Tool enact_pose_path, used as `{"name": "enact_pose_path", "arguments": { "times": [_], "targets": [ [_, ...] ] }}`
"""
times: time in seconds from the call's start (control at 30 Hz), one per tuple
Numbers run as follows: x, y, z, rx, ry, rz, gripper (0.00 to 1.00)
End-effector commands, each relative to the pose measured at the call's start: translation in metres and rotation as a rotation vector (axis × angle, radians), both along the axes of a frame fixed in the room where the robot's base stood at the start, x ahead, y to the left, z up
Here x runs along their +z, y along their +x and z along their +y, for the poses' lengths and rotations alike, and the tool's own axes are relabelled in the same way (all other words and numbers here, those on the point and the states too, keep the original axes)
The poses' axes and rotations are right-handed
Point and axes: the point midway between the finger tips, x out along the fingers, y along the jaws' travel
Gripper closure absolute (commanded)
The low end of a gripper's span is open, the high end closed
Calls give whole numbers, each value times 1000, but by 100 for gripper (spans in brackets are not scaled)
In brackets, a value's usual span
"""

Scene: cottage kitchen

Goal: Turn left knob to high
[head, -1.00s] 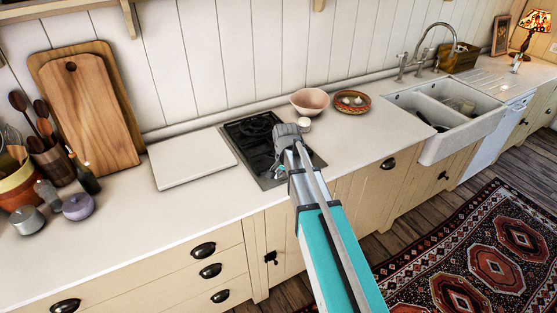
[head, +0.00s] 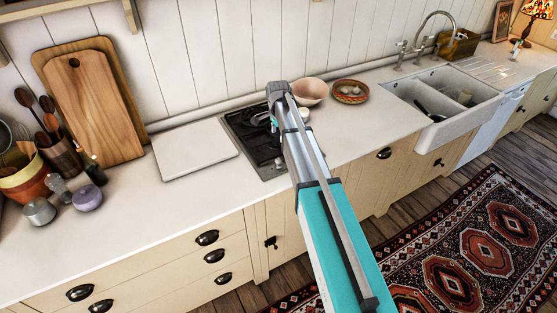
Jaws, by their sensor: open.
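The dark gas hob (head: 243,133) is set into the white counter, partly covered by my arm. My gripper (head: 275,112) is over the right part of the hob, at the end of my teal and grey arm; it is open, and its fingers are small in the picture. Whether my gripper touches anything there cannot be told.
A white board (head: 195,152) lies left of the hob. A pink bowl (head: 309,91) and a patterned bowl (head: 350,92) stand to its right, close to my gripper. Wooden cutting boards (head: 92,108) lean on the wall. The sink (head: 455,100) is further right.

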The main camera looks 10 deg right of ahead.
Motion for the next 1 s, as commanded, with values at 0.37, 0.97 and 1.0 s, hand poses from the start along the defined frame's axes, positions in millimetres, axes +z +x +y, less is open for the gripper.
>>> {"name": "enact_pose_path", "arguments": {
  "times": [0.37, 0.97, 1.0],
  "targets": [
    [-16, 0, 1, 2, 0, 0, 21],
    [-60, 0, 2, 3, 0, 0, 21],
    [-63, 0, 2, 3, 0, 0, 21]
  ]
}}
